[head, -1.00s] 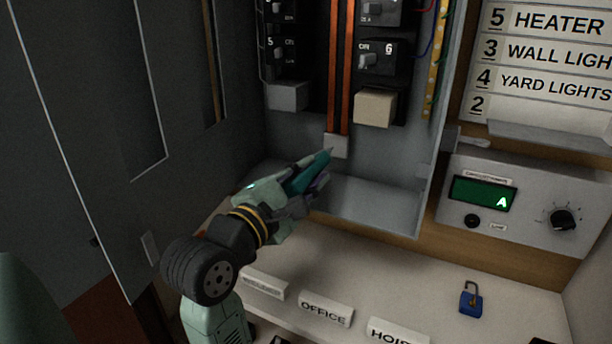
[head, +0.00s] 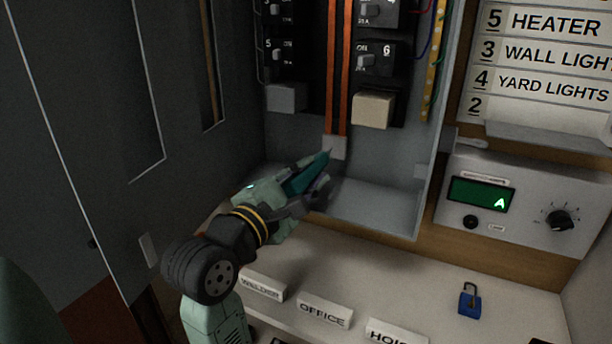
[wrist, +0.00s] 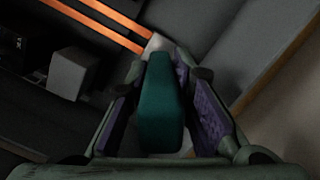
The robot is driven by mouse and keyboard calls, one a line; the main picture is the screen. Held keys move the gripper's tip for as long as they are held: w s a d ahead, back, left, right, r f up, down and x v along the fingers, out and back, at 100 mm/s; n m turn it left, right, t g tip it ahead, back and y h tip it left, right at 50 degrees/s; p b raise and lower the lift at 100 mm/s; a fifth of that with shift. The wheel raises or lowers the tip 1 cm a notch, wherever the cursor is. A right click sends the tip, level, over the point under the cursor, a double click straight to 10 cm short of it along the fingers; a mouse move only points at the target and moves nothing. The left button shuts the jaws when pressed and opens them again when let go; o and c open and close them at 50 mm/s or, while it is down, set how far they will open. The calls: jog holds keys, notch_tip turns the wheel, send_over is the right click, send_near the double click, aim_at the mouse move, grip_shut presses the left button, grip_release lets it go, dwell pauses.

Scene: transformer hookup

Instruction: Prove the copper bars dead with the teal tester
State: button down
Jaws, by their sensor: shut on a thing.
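My gripper (head: 304,187) is shut on the teal tester (head: 308,175), which points up and to the right in the head view. In the wrist view the tester (wrist: 161,105) lies between the purple finger pads of my gripper (wrist: 160,100). The two copper bars (head: 339,70) run vertically down the panel and end at a pale grey block (head: 335,147). The tester's tip is close to this block in the head view; I cannot tell whether they touch. The copper bars (wrist: 105,20) also show at the top of the wrist view.
Black breakers (head: 376,60) flank the bars, with a beige block (head: 373,110) and a grey block (head: 287,97) below. A meter box (head: 520,205) is at the right. A blue padlock (head: 469,300) and labels, including OFFICE (head: 325,311), lie on the shelf. The cabinet door (head: 90,130) stands left.

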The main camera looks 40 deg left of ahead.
aim_at(292, 191)
jog(key=shift+s+d, duration=0.25)
jog(key=shift+s, duration=0.9)
jog(key=shift+s+d, duration=0.3)
jog(key=shift+s, duration=0.8)
jog(key=shift+s+d, duration=0.25)
jog(key=shift+s, duration=0.9)
